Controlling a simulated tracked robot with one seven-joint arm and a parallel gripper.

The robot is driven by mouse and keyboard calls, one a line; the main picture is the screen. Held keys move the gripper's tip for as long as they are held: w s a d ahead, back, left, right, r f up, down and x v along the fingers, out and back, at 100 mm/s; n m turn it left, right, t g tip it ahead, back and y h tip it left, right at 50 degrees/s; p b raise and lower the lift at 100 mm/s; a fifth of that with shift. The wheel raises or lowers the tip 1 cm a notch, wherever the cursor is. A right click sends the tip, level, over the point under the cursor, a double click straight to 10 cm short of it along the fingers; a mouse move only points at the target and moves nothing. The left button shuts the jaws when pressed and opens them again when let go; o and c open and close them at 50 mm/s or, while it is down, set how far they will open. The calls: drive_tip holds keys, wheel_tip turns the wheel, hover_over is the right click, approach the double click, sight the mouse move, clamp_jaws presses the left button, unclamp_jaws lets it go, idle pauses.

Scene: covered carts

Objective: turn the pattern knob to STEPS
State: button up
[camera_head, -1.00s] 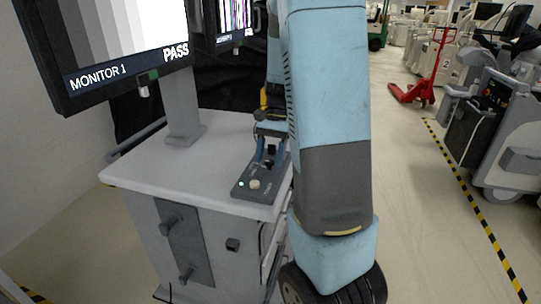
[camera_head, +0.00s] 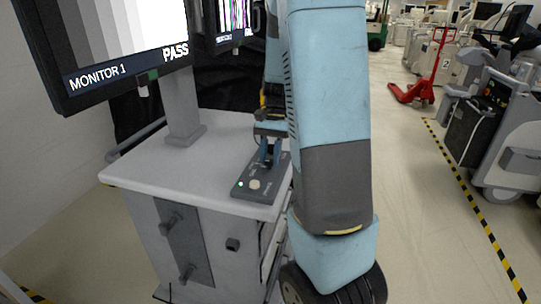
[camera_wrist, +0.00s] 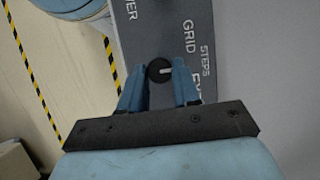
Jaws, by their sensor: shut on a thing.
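The dark control panel (camera_head: 243,194) lies on the grey cart top. The black pattern knob (camera_wrist: 159,70) has a white pointer mark. In the wrist view the mark points right, toward the STEPS label (camera_wrist: 207,60), with GRID (camera_wrist: 188,38) above and a partly hidden label starting EX below. My gripper (camera_wrist: 160,66) has its blue fingers on either side of the knob and is shut on it. In the head view my gripper (camera_head: 270,154) is at the panel's far part, and its fingers hide the knob.
Monitor 1 (camera_head: 120,35) shows grey bars and the word PASS; a second monitor (camera_head: 232,18) shows coloured stripes. A red pallet jack (camera_head: 412,92) and other carts stand far right across open floor.

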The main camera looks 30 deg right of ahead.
drive_tip(key=o, duration=1.1)
drive_tip(key=shift+c, duration=0.2)
drive_tip(key=shift+r, duration=0.15)
drive_tip(key=v, duration=1.3)
drive_tip(key=shift+r, duration=0.2)
drive_tip(key=shift+w+d, duration=0.1)
drive_tip(key=shift+w, duration=0.05)
